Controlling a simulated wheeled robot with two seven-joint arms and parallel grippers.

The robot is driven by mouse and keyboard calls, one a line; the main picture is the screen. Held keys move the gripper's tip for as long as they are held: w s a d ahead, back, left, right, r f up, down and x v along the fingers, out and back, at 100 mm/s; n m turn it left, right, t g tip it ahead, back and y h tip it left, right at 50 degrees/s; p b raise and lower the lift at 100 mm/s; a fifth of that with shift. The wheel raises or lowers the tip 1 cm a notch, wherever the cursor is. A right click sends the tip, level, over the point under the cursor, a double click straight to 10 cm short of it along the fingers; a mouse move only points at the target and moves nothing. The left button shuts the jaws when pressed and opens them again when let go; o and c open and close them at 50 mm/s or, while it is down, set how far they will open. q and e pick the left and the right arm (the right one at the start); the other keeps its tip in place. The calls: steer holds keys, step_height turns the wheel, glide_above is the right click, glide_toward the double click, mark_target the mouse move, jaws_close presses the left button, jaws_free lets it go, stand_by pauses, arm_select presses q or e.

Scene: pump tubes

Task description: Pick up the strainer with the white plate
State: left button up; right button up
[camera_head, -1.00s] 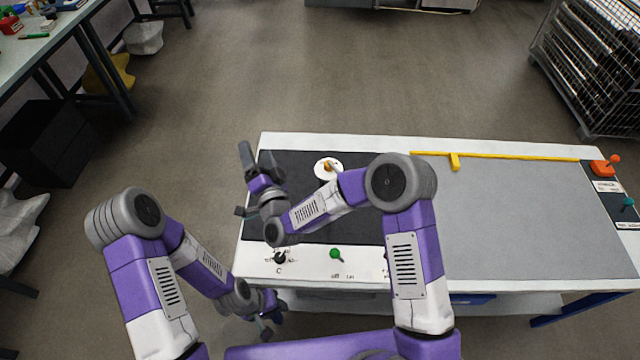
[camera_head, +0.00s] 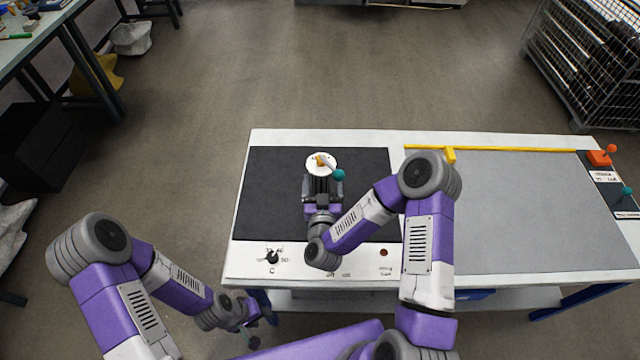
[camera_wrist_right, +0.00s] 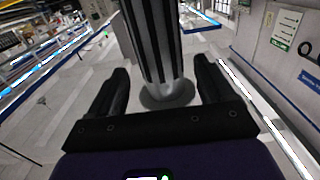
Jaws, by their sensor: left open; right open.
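The white plate (camera_head: 312,160) is a small disc with an orange part on it, near the back of the dark mat. My right gripper (camera_head: 321,184) is just in front of it, pointing towards it, and partly hides what is below the plate. In the right wrist view, a grey upright cylinder with dark slots (camera_wrist_right: 153,45), seemingly the strainer, stands between the two open fingers (camera_wrist_right: 162,85). I see gaps on both sides of it. My left gripper (camera_head: 262,328) is open and empty, low in front of the table's left end.
A teal ball (camera_head: 339,174) sits close to the plate's right. A white front panel (camera_head: 250,260) carries a dark dial (camera_head: 272,257). A yellow bar (camera_head: 500,149) runs along the back edge. The grey surface (camera_head: 520,215) on the right is clear.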

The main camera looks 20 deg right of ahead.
steer(key=x, duration=0.5)
steer(key=shift+w+b, duration=0.25)
steer(key=shift+b, duration=0.05)
steer(key=shift+a, duration=0.1)
steer(key=shift+c, duration=0.3)
steer(key=shift+r, duration=0.1)
jaws_close()
